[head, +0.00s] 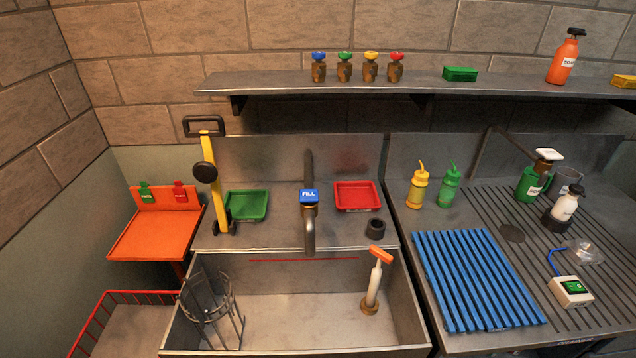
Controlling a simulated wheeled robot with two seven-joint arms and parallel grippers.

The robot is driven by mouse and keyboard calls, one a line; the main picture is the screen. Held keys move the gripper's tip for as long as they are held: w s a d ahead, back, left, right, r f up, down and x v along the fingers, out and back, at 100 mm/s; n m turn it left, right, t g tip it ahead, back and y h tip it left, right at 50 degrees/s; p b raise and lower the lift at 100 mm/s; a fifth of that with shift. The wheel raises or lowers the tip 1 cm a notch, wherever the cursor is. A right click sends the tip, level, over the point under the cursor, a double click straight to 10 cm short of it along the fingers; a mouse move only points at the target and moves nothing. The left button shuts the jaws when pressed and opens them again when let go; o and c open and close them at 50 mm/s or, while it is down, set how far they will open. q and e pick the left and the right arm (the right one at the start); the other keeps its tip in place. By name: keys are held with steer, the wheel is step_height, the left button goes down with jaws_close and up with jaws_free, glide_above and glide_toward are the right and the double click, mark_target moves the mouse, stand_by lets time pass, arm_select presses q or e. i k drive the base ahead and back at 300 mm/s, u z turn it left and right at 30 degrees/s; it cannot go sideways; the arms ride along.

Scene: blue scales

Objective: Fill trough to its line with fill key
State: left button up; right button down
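The metal trough (290,276) stands at the lower middle, with its inside floor looking bare and grey. A thin red line (303,260) runs along its back inner wall near the top. The blue fill key (310,196), lettered "FILL", sits on the front of the grey tap (309,230) above the trough's back ledge. No stream shows below the spout. A wire basket (209,304) stands at the trough's left end. Neither of my grippers is in view.
A green tray (246,205) and red tray (357,196) flank the tap. A yellow lever pump (212,180) stands at left, a black ring (375,229) at right. A blue slatted rack (474,280), bottles and a meter (571,291) occupy the right counter. A shelf (420,86) crosses above.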

mark_target(309, 196)
steer(key=k, duration=0.5)
steer(key=z, duration=0.9)
steer(key=i, duration=1)
steer(key=u, duration=2)
